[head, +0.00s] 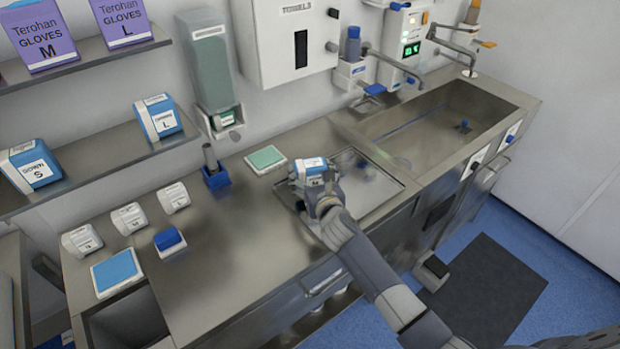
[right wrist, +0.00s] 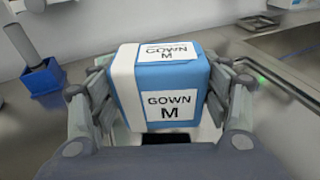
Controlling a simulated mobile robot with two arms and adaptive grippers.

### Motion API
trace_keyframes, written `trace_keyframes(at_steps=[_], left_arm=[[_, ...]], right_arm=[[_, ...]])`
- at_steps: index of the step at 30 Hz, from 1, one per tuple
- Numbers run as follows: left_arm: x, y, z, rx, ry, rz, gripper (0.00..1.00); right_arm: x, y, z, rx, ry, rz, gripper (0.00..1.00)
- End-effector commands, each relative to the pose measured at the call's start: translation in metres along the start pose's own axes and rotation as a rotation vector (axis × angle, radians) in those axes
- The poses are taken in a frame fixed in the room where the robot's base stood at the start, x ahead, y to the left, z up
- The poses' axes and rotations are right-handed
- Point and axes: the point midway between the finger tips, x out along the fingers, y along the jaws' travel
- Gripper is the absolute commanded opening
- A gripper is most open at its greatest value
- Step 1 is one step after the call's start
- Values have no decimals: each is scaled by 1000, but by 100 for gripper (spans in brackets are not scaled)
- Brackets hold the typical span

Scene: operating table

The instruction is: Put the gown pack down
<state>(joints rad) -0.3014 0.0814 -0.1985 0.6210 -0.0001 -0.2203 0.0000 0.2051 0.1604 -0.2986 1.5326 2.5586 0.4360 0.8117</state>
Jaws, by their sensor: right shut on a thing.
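The gown pack (right wrist: 190,105) is a blue and white block labelled "GOWN M". My right gripper (right wrist: 160,100) is shut on it, with a finger pressed to each side. In the head view the gown pack (head: 309,168) is over the left part of a shallow steel tray (head: 375,211) on the counter, with my right gripper (head: 325,190) on its near side. I cannot tell whether the pack touches the tray. My left gripper is not in view.
A green pad (head: 265,159) and a blue holder (head: 216,178) stand left of the tray. White packs (head: 128,218), a small blue block (head: 168,240) and a blue pad (head: 115,270) are further left. The sink (head: 440,125) is right. The counter's middle (head: 240,240) is clear.

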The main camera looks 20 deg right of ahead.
Motion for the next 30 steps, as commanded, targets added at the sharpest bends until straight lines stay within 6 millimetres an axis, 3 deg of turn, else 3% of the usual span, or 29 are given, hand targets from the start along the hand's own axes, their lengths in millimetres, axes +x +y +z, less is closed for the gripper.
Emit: trace_keyframes(at_steps=[5, 9, 12, 24, 25, 27, 30], left_arm=[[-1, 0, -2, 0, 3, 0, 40], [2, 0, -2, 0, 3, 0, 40], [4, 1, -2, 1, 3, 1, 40], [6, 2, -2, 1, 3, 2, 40], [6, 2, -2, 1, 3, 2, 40], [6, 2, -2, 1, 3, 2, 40], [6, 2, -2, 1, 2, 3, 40]], right_arm=[[13, 0, 3, 1, -2, -1, 43], [17, 1, -22, 4, 5, -1, 43], [20, 0, -31, 3, 0, 0, 43], [20, 0, -36, -1, -1, 0, 43], [20, 0, -37, 0, 0, 0, 73], [20, 0, -36, 0, 0, 0, 89], [20, 0, -36, 0, 0, 0, 91]])
